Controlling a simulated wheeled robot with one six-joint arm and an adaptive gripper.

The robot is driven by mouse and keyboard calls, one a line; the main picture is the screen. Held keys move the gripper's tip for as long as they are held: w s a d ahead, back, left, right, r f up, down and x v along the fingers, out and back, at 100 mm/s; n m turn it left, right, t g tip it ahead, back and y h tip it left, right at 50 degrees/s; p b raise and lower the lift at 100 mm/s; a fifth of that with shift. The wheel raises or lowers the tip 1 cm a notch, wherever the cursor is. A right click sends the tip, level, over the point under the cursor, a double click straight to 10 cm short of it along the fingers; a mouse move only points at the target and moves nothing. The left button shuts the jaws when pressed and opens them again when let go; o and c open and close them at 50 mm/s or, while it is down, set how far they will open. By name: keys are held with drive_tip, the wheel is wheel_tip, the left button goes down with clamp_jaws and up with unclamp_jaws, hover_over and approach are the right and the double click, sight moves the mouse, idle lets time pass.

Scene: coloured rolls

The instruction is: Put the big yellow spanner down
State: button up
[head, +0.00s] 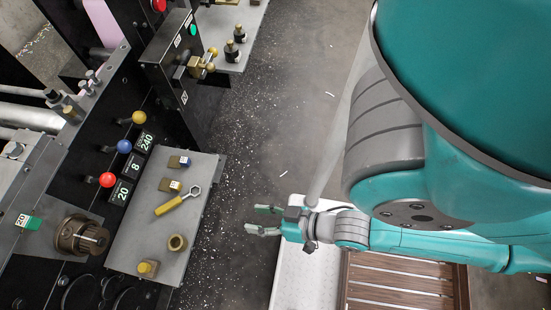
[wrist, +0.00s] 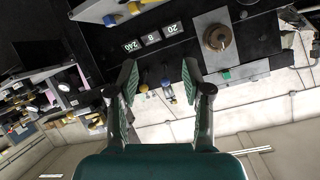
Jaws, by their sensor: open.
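The big yellow spanner (head: 178,201) lies flat on the grey shelf (head: 140,232) of the machine in the head view. Its ring end points to the upper right and its yellow handle to the lower left. My gripper (head: 256,221) is open and empty, to the right of the shelf and apart from the spanner. In the wrist view my gripper (wrist: 160,75) also shows open, with nothing between its fingers. I cannot make out the spanner for certain in the wrist view.
Blocks (head: 170,185) lie behind the spanner, and a brass ring (head: 177,243) and a yellow-topped block (head: 148,268) lie in front. Yellow, blue and red knobs (head: 123,146) stick out beside the shelf. Speckled floor (head: 235,180) lies between shelf and gripper. A slatted wooden pallet (head: 400,280) is at lower right.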

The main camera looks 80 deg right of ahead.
drive_tip(key=s+r+n+t, duration=0.1)
drive_tip(key=s+r+n, duration=0.3)
drive_tip(key=r, duration=0.2)
drive_tip(key=shift+a+r+t, duration=0.15)
drive_tip(key=shift+a+t, duration=0.15)
drive_tip(key=shift+o, duration=0.5)
